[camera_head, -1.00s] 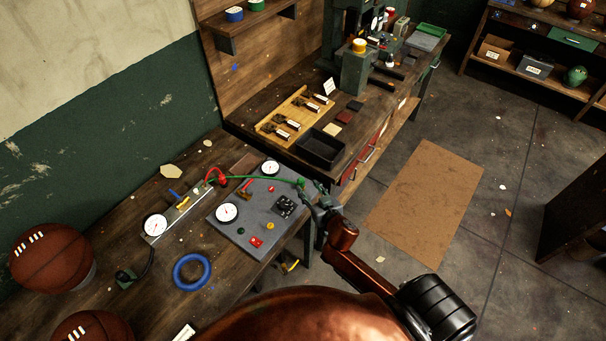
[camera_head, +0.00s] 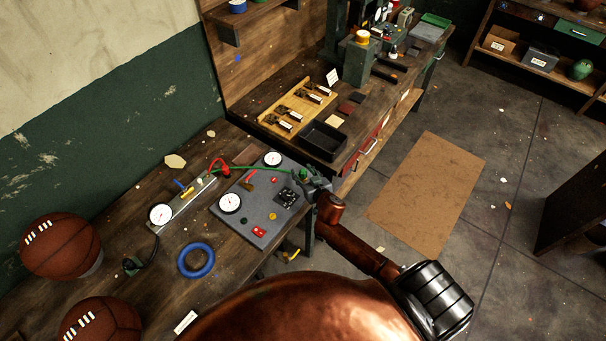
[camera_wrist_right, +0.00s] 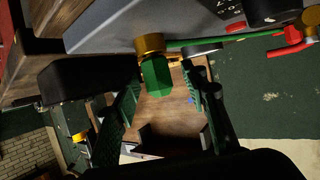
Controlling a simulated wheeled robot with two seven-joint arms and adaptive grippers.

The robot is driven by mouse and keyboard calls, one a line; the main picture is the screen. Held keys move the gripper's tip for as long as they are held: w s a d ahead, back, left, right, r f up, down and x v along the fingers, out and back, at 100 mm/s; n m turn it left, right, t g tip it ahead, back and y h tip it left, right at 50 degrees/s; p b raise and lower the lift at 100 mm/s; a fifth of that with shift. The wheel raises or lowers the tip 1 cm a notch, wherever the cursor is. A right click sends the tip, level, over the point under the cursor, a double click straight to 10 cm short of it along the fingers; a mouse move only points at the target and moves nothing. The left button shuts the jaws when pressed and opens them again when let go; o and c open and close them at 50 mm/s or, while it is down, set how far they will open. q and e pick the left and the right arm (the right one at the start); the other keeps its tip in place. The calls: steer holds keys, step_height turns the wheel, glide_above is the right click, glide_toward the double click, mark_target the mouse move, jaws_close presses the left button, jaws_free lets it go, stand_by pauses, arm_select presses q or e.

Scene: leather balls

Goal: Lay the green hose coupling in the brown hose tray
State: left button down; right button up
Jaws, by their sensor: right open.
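The green hose coupling (camera_head: 303,173) is at the right end of a green hose, at the right edge of the grey gauge panel (camera_head: 250,231). In the right wrist view the coupling (camera_wrist_right: 156,78) is a green faceted piece with a brass collar (camera_wrist_right: 150,44). My right gripper (camera_head: 313,181) is open beside the panel edge. Its fingers stand either side of the coupling in the wrist view, and I see gaps between them and it. A brown flat patch (camera_head: 246,155) behind the panel may be the brown hose tray; I cannot be sure. My left gripper is out of view.
A black open bin (camera_head: 321,141) and a wooden rack (camera_head: 287,118) stand on the far bench.

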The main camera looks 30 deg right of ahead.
steer(key=shift+s, duration=0.1)
steer(key=shift+c, duration=0.3)
jaws_close()
